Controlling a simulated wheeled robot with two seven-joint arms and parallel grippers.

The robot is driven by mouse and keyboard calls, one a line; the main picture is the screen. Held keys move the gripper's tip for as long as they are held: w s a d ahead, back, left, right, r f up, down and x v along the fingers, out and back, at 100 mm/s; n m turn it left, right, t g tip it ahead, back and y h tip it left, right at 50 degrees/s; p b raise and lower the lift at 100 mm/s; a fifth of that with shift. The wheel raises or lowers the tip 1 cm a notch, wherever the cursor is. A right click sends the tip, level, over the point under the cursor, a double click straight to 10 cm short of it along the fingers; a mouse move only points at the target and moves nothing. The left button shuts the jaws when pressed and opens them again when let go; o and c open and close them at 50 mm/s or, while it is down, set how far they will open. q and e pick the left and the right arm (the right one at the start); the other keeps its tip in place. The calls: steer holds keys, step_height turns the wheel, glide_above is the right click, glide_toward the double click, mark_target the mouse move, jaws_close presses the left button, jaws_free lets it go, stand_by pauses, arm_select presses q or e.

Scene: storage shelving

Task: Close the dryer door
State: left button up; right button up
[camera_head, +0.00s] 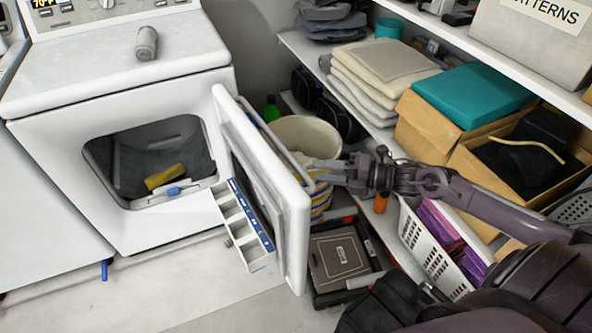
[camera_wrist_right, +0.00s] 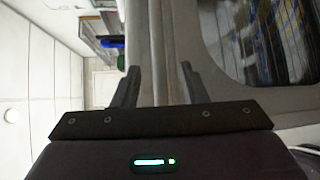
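The white dryer (camera_head: 165,233) stands at the left with its dark drum opening uncovered. Its door (camera_head: 296,235) is hinged at the right of the opening and stands wide open, jutting toward me. My right gripper (camera_head: 308,170) is at the right of the door, close to its outer face; I cannot tell whether they touch. My left gripper is not in view.
A grey roll (camera_head: 146,42) lies on the dryer. A yellow item (camera_head: 165,177) is in the drum. A patterned basket (camera_head: 310,134), a dark box (camera_head: 340,258) and loaded shelves stand behind and right of the door.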

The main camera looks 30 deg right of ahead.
mark_target(298, 167)
steer(key=shift+x, duration=3.55)
steer(key=shift+s+r, duration=0.1)
steer(key=shift+c, duration=0.3)
jaws_close()
